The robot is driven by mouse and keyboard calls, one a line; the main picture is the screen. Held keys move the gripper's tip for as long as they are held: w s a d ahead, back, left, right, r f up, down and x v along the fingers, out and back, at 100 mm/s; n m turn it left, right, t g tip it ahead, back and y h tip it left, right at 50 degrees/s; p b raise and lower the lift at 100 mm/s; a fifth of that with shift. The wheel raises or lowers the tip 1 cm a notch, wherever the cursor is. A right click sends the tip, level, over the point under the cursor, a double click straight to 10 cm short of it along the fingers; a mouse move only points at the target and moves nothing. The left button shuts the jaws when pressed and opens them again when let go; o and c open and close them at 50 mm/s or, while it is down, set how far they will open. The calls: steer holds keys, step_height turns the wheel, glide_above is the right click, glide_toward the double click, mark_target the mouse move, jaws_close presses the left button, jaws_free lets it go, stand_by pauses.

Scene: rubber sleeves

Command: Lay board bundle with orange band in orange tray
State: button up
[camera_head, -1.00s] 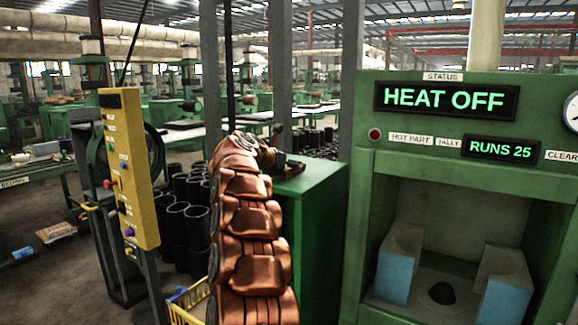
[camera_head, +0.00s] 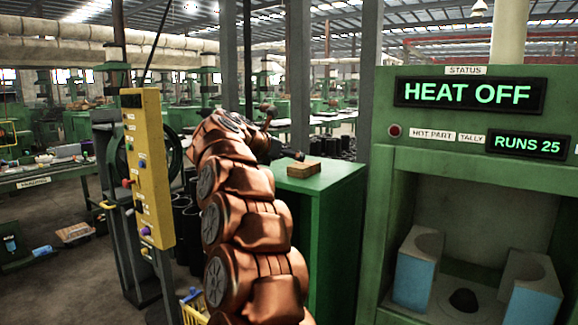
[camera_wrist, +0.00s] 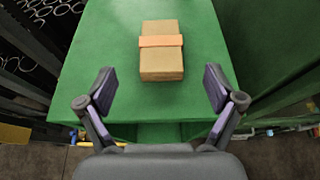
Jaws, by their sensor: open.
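The board bundle (camera_wrist: 161,63) is a small tan block with an orange band (camera_wrist: 161,41) across it. It lies flat on top of a green cabinet (camera_wrist: 105,50), and it also shows in the head view (camera_head: 303,169). My gripper (camera_wrist: 160,90) is open and empty, its two fingers spread on either side in the wrist view, short of the bundle's near end and above the cabinet. In the head view my gripper (camera_head: 289,154) is small beside the bundle and partly hidden by my arm. I see no orange tray in these frames.
A green machine (camera_head: 470,220) with a "HEAT OFF" display and an open bay stands right of the cabinet. A yellow control panel (camera_head: 148,170) stands on the left. Black cylinders (camera_head: 185,225) stand behind my arm. The cabinet top around the bundle is clear.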

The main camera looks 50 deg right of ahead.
steer(key=shift+a, duration=0.15)
